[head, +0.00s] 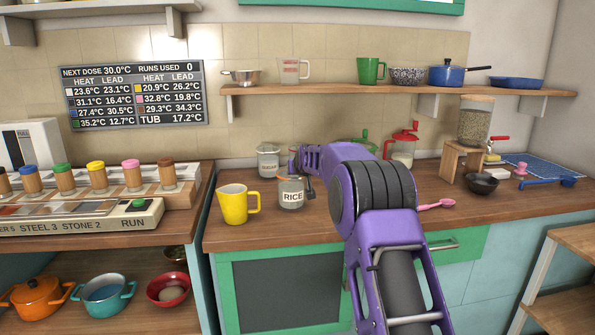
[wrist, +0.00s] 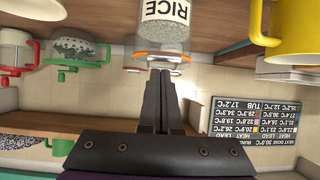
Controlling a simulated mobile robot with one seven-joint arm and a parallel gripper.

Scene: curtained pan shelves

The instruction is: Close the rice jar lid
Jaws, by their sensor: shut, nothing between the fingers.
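The rice jar (head: 291,195) is a clear glass jar with a RICE label, upright on the wooden counter. In the wrist view, which is upside down, the jar (wrist: 165,32) is at the top centre with an orange ring at its mouth. I cannot clearly make out the lid or how far it is tilted. My gripper (wrist: 161,74) is shut and empty, its fingertips overlapping the view of the jar's mouth. I cannot tell whether they touch it. In the head view my gripper is close to the jar, partly hidden by my arm.
A yellow mug (head: 233,205) stands left of the jar, and another glass jar (head: 268,162) behind it. A shelf (head: 400,90) of pans hangs above.

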